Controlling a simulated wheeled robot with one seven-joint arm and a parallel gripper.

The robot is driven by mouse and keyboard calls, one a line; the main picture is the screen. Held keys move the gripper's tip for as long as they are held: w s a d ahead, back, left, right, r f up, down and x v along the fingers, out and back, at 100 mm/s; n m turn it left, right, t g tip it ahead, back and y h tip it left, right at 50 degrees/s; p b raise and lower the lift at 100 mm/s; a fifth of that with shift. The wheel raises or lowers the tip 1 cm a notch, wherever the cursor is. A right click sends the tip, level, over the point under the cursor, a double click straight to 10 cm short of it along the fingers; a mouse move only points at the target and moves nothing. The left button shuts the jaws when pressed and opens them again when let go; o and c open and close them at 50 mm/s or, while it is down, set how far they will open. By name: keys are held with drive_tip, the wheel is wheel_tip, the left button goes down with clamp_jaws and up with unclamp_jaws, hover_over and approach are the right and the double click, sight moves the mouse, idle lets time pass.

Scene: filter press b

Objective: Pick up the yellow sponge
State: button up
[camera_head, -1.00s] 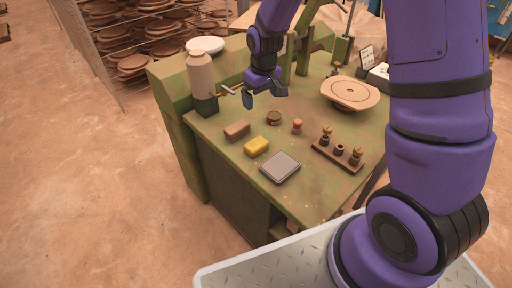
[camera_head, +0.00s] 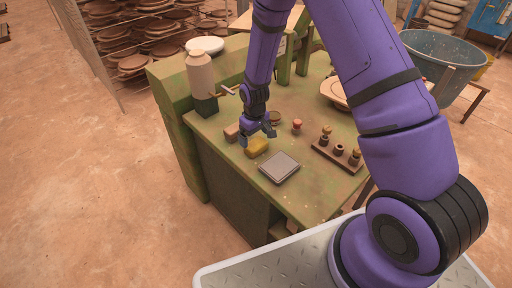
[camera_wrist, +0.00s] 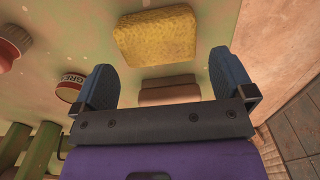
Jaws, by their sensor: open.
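The yellow sponge (camera_head: 257,147) lies on the green table top. My gripper (camera_head: 258,136) is just above and behind it, with the fingers pointing down. In the wrist view the sponge (camera_wrist: 156,37) is whole and lies beyond the fingertips, roughly centred between them. My gripper (camera_wrist: 170,82) is open there, with a blue finger on each side and nothing held. The gap between the fingers and the sponge cannot be judged exactly.
A brown block (camera_head: 232,132) sits left of the sponge, and a grey square pad (camera_head: 279,167) sits right of it. A round tin (camera_head: 274,117), a red-topped jar (camera_head: 297,126) and a wooden rack (camera_head: 338,156) stand nearby. A tall bottle (camera_head: 201,78) stands at the left.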

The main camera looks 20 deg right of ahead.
sight(256, 143)
drive_tip(key=shift+s+d+f, duration=0.1)
drive_tip(key=shift+f, duration=1.2)
drive_tip(key=shift+s+d+f, duration=0.1)
drive_tip(key=shift+f, duration=1.2)
drive_tip(key=c, duration=0.6)
drive_tip(key=shift+r, duration=0.1)
drive_tip(key=shift+w+r, duration=0.1)
drive_tip(key=shift+r, duration=0.65)
wheel_tip(256, 143, up, 2)
drive_tip(key=shift+r, duration=0.15)
drive_tip(key=s+d, duration=0.2)
drive_tip(key=d, duration=0.3)
drive_tip(key=s+d, duration=0.2)
drive_tip(key=d, duration=0.2)
drive_tip(key=s+d+r, duration=0.1)
drive_tip(key=s+d, duration=0.1)
drive_tip(key=d, duration=0.3)
drive_tip(key=shift+s+d, duration=0.3)
drive_tip(key=shift+s, duration=0.05)
